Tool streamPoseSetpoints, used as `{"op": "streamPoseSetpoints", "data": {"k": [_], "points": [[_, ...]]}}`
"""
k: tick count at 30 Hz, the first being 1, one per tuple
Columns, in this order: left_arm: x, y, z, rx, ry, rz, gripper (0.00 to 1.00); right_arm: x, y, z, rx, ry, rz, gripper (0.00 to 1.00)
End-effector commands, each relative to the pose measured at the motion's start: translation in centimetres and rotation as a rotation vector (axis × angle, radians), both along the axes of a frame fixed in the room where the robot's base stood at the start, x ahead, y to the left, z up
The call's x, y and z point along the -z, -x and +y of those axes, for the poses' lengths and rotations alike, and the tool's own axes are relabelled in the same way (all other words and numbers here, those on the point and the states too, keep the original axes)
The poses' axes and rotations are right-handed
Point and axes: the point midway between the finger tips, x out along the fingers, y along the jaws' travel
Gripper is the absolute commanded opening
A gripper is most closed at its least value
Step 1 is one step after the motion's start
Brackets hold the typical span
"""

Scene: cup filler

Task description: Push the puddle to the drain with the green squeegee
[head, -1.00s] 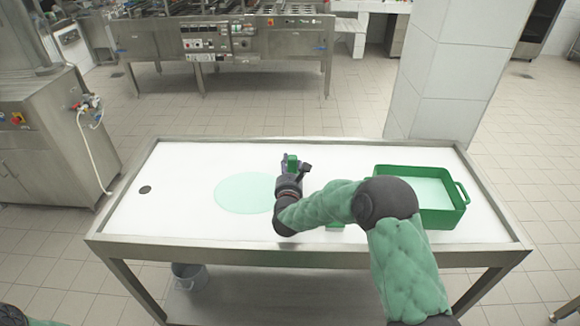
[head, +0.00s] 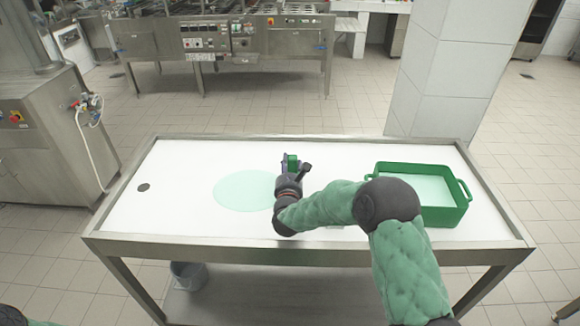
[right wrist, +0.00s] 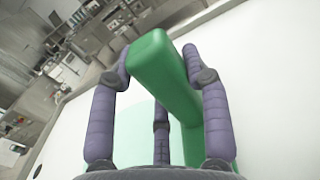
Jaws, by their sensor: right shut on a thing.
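My right gripper (head: 289,168) is shut on the green squeegee (head: 293,160) above the table, at the right edge of the puddle in the head view. In the right wrist view, the purple fingers close around the squeegee's thick green bar (right wrist: 165,62); a green part runs down behind them toward the white surface. Whether the squeegee touches the table is unclear. The puddle (head: 240,190) is a pale green round patch left of the gripper. The drain (head: 143,187) is a small dark disc near the table's left end. My left gripper is not in view.
A green tray (head: 415,222) with handles stands on the right part of the white table (head: 190,160), which has a raised metal rim. The surface between puddle and drain is clear. A grey bucket (head: 189,275) stands on the shelf below.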

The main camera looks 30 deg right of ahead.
Motion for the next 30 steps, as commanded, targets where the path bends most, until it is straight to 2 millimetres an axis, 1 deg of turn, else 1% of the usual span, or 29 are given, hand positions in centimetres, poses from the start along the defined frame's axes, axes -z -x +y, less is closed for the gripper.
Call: {"op": "streamPoseSetpoints", "data": {"k": [5,18,30], "points": [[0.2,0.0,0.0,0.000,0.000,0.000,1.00,0.0,-0.1,0.1,0.000,0.001,-0.003,0.02],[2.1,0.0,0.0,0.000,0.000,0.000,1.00,-0.1,-1.5,2.5,-0.001,0.001,-0.003,0.02],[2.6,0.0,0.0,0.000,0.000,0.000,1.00,-0.1,-2.1,3.5,-0.001,0.001,-0.002,0.02]]}}
